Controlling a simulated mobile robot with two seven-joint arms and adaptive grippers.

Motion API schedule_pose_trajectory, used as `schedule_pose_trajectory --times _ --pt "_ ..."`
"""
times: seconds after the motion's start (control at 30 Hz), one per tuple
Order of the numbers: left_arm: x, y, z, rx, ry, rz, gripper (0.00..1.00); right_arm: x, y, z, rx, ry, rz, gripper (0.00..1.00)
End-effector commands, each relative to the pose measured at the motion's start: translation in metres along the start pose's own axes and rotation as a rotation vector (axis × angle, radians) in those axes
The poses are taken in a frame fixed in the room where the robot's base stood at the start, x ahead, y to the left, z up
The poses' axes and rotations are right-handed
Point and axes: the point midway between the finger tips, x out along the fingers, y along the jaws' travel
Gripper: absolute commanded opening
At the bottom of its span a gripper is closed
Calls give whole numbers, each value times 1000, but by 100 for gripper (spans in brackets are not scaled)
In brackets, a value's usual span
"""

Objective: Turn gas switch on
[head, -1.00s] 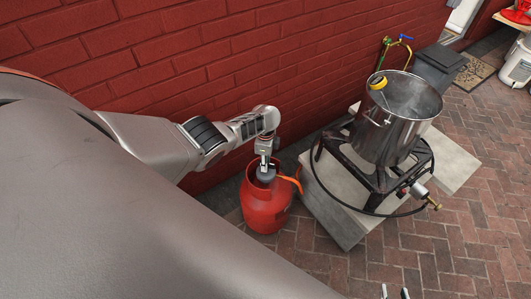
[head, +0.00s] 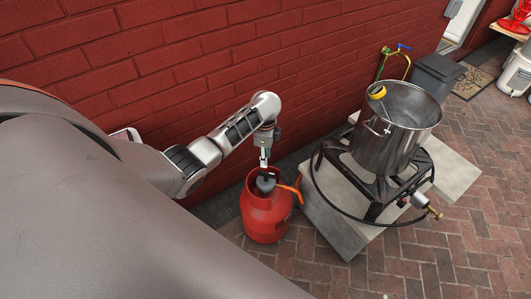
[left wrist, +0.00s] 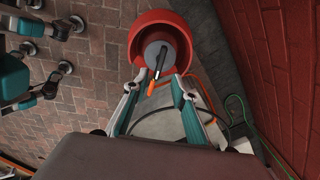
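The red gas cylinder (head: 266,217) stands on the bricks by the wall. On its top is a grey regulator (head: 266,184) with an orange hose. In the left wrist view the regulator (left wrist: 153,52) carries a dark lever, the gas switch (left wrist: 160,62), with an orange tip. My left gripper (head: 264,164) points down just above the regulator. Its fingers (left wrist: 157,84) are spread, with the orange tip showing between them and nothing held. Contact with the lever cannot be told. Only a tiny tip of my right gripper (head: 385,296) shows at the bottom edge.
A steel pot (head: 395,130) with a yellow-topped thermometer stands on a black burner (head: 385,185) over concrete slabs (head: 335,228), right of the cylinder. A black hose loops around the burner. The brick wall (head: 150,60) is close behind my left arm.

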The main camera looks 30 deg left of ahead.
Motion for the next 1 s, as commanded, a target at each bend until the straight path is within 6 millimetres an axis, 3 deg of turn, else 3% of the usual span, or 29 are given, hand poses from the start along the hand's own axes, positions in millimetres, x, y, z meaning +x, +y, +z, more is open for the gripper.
schedule_pose_trajectory --times 0.23,0.77,0.87,1.0 --pt "-22 0 0 0 1 1 26 0 0 0 0 0 0 30" --pt "-24 0 0 0 1 1 26 0 0 0 1 1 0 30" --pt "-20 3 -1 -7 3 -3 26 0 0 0 1 1 0 30" --pt "8 23 -8 -69 26 -41 26 0 0 -1 1 2 0 30"
